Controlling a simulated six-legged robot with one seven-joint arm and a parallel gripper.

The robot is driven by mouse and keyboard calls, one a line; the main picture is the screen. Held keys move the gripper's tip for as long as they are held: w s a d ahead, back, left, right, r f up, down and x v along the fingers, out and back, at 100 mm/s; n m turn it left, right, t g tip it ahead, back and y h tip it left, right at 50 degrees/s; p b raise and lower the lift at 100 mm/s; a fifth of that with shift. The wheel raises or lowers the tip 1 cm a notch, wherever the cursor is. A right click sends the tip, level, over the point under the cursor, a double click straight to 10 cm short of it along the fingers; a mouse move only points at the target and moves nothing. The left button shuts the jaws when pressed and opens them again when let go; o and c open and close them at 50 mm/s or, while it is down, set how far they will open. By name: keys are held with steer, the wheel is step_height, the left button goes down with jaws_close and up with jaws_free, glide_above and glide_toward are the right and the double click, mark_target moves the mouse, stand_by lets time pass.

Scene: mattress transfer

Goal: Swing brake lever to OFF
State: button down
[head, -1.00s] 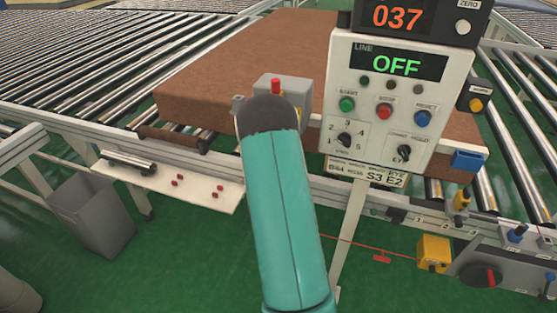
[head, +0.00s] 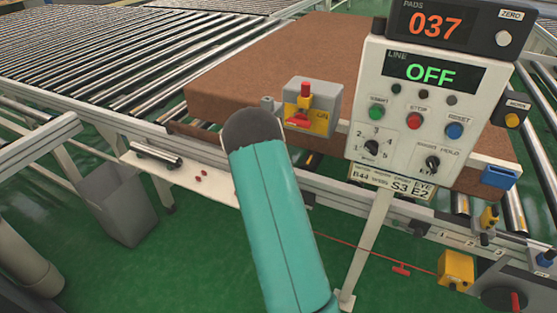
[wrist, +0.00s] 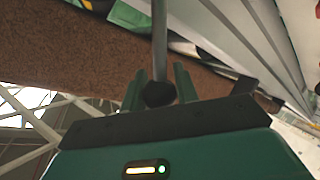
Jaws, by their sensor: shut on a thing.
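The wrist view shows a grey rod (wrist: 159,40) ending in a dark knob (wrist: 158,94), which looks like the brake lever. My gripper (wrist: 160,88) has its two dark green fingers on either side of the knob, shut on it. In the head view my teal arm hides my gripper and the lever. Just right of the arm's top, a grey box (head: 330,92) has a yellow face with a red part and lettering that looks like "ON". No OFF mark for the lever is readable.
A control console (head: 425,115) stands close on the right, its line display reading OFF. A brown mattress (head: 240,85) lies on the roller conveyor (head: 80,75) behind. A grey bin (head: 125,205) stands at lower left. The green floor in front is partly clear.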

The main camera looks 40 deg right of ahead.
steer(key=c, duration=1.1)
jaws_free()
steer(key=shift+w+a+f, duration=0.15)
steer(key=shift+w+f, duration=0.05)
steer(key=shift+w, duration=0.05)
steer(key=shift+o, duration=0.2)
steer(key=shift+s+r, duration=0.1)
steer(key=shift+s, duration=0.05)
steer(key=v, duration=1.3)
steer(key=shift+s+a+r, duration=0.2)
steer(key=shift+s, duration=0.05)
steer(key=s+a+r+y, duration=0.1)
steer(key=a+r+y, duration=0.3)
steer(key=a+r, duration=0.45)
steer(key=a+r+y, duration=0.4)
steer(key=a+r, duration=0.2)
steer(key=a, duration=0.6)
steer(key=s+a+r+g, duration=0.1)
steer(key=s+a+r, duration=0.1)
steer(key=s+a, duration=0.2)
steer(key=s+a+r+n+g+y, duration=0.1)
steer(key=s+a+r, duration=0.2)
steer(key=s, duration=0.7)
steer(key=s+a+r+n+g+y, duration=0.1)
steer(key=s+a+r, duration=0.2)
steer(key=s+a, duration=0.2)
steer(key=shift+s+g, duration=0.3)
steer(key=shift+s, duration=0.85)
